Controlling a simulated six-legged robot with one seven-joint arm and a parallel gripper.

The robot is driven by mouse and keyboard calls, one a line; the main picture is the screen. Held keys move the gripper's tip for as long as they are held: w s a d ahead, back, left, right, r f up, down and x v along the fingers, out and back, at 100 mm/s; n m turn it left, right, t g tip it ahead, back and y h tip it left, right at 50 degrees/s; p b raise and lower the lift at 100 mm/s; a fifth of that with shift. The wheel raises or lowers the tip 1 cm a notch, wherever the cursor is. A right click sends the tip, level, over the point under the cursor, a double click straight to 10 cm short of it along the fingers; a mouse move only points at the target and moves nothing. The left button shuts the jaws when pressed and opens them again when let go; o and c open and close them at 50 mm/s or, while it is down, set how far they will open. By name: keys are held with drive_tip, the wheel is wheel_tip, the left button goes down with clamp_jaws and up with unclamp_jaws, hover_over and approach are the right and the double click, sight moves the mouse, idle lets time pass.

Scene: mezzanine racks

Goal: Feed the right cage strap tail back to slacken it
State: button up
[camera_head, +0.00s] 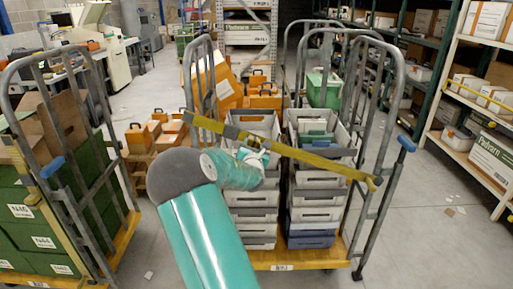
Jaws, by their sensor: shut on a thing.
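The right cage (362,150) is a grey tubular roll cage on a yellow-orange base, holding stacked grey and white totes. A yellow strap (320,163) runs slantwise across its front, from high on the left post down to the right post. A darker buckle area shows on the strap just left of my gripper. My teal arm reaches up from the bottom, and my gripper (257,154) is at the strap left of its middle, shut on the strap tail there. The fingers and wrist hide most of the tail, and how slack it is cannot be told.
A left cage (72,185) with green boxes and its own yellow strap stands close on the left. Orange cases (140,137) sit behind, between the cages. Shelving (464,120) with cartons lines the right. The grey floor at right is mostly open, with small scraps.

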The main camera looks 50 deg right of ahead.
drive_tip(key=shift+w+a+r, duration=0.1)
drive_tip(key=shift+w+a, duration=0.15)
drive_tip(key=shift+w, duration=0.1)
drive_tip(key=o, duration=1.4)
drive_tip(key=shift+a, duration=0.15)
drive_tip(key=shift+c, duration=0.2)
drive_tip(key=shift+s+d, duration=0.1)
drive_tip(key=shift+d, duration=0.1)
drive_tip(key=shift+s+a, duration=0.1)
drive_tip(key=v, duration=1.3)
drive_tip(key=shift+s+a, duration=0.2)
drive_tip(key=shift+s, duration=0.05)
